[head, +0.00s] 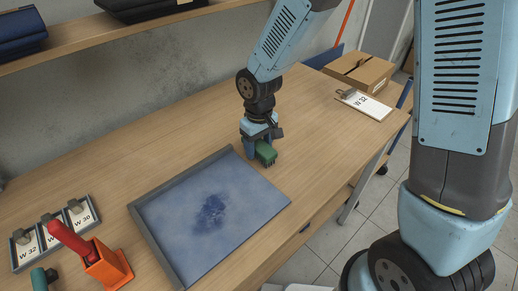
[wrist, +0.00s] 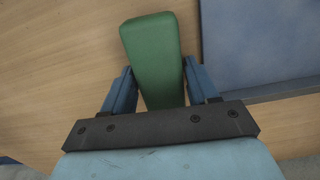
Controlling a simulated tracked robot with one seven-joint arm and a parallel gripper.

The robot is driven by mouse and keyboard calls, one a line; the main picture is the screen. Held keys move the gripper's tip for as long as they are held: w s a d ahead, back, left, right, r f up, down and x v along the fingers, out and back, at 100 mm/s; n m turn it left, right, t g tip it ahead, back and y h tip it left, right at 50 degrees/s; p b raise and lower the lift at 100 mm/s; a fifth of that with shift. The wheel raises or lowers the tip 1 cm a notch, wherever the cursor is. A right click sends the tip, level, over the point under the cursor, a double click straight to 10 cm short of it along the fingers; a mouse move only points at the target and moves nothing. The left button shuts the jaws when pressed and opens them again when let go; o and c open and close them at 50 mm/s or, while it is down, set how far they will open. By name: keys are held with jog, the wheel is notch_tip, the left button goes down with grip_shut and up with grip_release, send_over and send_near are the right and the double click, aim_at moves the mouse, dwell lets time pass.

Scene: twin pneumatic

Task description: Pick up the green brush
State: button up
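The green brush (head: 265,152) is at my gripper (head: 259,137), low over the table just beyond the far corner of the blue tray. In the wrist view the green brush (wrist: 154,55) lies between the two fingers of my gripper (wrist: 159,72). The fingers press close against both its sides, and its far end sticks out past the fingertips. Its near end is hidden by the gripper body. Whether the brush touches the table or is slightly raised I cannot tell.
The shallow blue tray (head: 165,222) with a dark smudge lies beside the brush; its edge also shows in the wrist view (wrist: 262,40). A red-handled tool in an orange holder (head: 105,268) and labelled blocks (head: 52,232) stand at left. A clipboard (head: 365,104) and cardboard box (head: 358,72) are at right.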

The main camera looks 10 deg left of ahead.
jog(key=c, duration=0.7)
jog(key=shift+r, duration=0.1)
jog(key=shift+r, duration=0.25)
notch_tip(320, 180, up, 2)
jog(key=shift+r, duration=0.1)
jog(key=s+r, duration=0.3)
jog(key=s, duration=0.1)
jog(key=s+a+r, duration=0.1)
jog(key=s+r, duration=0.2)
jog(key=s, duration=0.2)
jog(key=s+a+r, duration=0.1)
jog(key=s+r, duration=0.3)
jog(key=s, duration=0.1)
